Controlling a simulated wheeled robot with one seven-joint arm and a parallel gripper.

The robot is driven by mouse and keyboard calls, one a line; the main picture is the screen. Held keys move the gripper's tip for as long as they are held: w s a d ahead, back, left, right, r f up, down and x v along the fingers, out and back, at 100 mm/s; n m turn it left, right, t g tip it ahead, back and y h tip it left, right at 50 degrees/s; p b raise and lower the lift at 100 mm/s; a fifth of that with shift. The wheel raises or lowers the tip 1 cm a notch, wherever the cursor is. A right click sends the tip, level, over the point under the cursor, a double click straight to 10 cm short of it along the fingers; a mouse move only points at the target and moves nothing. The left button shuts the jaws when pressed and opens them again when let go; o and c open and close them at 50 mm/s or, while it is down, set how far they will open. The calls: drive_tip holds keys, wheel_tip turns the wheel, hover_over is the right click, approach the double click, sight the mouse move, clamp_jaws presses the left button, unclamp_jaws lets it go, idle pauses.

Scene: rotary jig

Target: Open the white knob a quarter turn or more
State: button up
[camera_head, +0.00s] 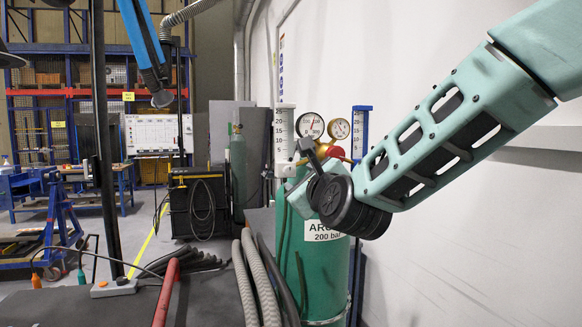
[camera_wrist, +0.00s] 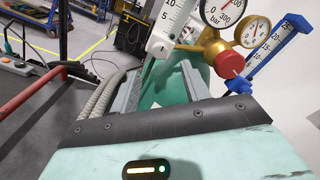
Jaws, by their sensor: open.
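The white knob (camera_wrist: 158,47) is at the lower end of the white flowmeter (camera_wrist: 172,16) in the wrist view. In the head view the white knob (camera_head: 284,169) shows just left of my gripper (camera_head: 301,158). In the wrist view my gripper (camera_wrist: 160,68) is open, its two grey fingers spread apart with the knob showing between and just beyond their tips. Nothing is held, and I cannot tell whether a finger touches the knob. The knob's turn angle cannot be read. The green argon cylinder (camera_head: 322,275) stands behind and below, partly hidden by my arm.
A red knob (camera_wrist: 229,64) on the brass regulator (camera_wrist: 205,50) and a blue flowmeter (camera_wrist: 268,45) with a blue knob (camera_wrist: 239,85) are close on the right. Two round gauges stand above. Grey hoses (camera_head: 256,275) run on the left. A white wall is at right.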

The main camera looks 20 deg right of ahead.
sight(290, 172)
drive_tip(key=w+p, duration=0.3)
drive_tip(key=w, duration=0.5)
drive_tip(key=shift+w, duration=0.1)
drive_tip(key=c, duration=1)
